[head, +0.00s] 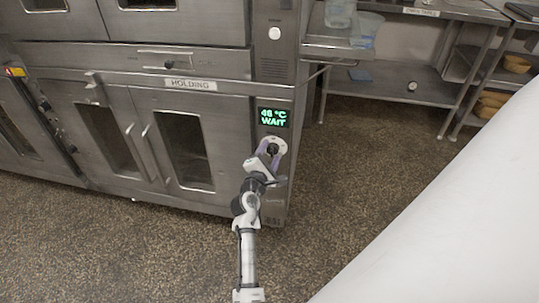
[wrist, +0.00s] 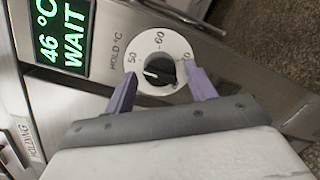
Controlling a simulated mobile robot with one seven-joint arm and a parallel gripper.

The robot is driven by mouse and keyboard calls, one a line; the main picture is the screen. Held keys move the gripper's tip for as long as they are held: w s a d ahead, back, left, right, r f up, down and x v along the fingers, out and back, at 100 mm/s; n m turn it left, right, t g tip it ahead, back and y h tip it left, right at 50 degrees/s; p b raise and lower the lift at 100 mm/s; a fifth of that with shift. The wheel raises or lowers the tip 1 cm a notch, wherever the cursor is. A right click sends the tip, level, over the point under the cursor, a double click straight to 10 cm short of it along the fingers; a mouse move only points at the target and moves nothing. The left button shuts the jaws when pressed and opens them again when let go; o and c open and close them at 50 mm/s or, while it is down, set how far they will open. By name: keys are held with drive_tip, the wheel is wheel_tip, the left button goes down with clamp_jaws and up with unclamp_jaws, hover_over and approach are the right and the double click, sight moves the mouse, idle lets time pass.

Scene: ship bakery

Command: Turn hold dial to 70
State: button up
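The hold dial (wrist: 160,41) is a white disc with a black knob (wrist: 162,76) on the oven's control strip, labelled "HOLD °C". The knob's white mark points left, a little below 50. The green display (head: 273,117) reads "46 °C WAIT". My gripper (wrist: 160,70) is open, its purple fingers apart on the left and right of the knob. Whether either finger touches the knob I cannot tell. In the head view the dial (head: 281,143) is partly covered by my gripper.
The steel holding cabinet (head: 140,96) with windowed doors and vertical handles is left of the dial strip. A steel table (head: 402,84) and a shelf rack stand at the back right. The speckled floor (head: 345,165) right of the cabinet is clear.

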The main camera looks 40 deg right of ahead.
drive_tip(key=c, duration=0.8)
drive_tip(key=shift+c, duration=0.2)
